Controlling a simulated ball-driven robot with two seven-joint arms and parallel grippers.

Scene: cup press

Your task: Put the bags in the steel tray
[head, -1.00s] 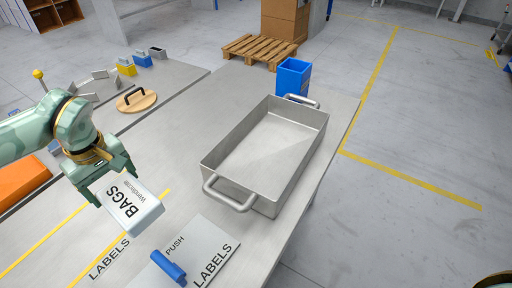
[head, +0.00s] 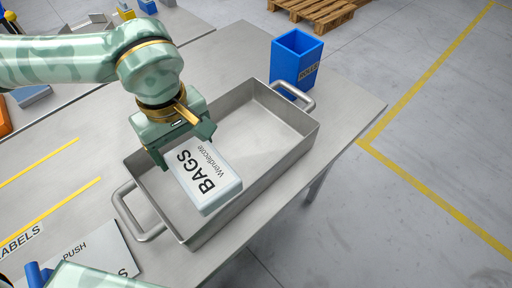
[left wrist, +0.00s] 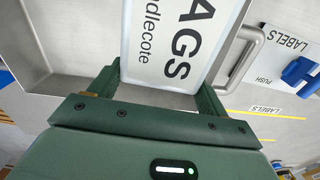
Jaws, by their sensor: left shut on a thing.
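The white bags pack (head: 207,178), lettered "BAGS", is held by my left gripper (head: 183,147) above the near part of the steel tray (head: 262,148). The pack also shows large in the left wrist view (left wrist: 172,40), between the two green fingers of the left gripper (left wrist: 163,95). The pack is slightly tilted, and its underside is hidden, so I cannot tell whether it touches the tray floor. The tray is an open steel box with a handle at each end. The far part of its floor is bare. My right gripper is not in view; part of my arm shows at the bottom edge.
A blue bin (head: 296,62) stands beyond the tray's far handle. A "PUSH LABELS" plate (head: 95,252) with a blue handle (head: 38,274) lies near the tray's near handle. A wooden pallet (head: 315,10) is on the floor behind. The table's right edge runs beside the tray.

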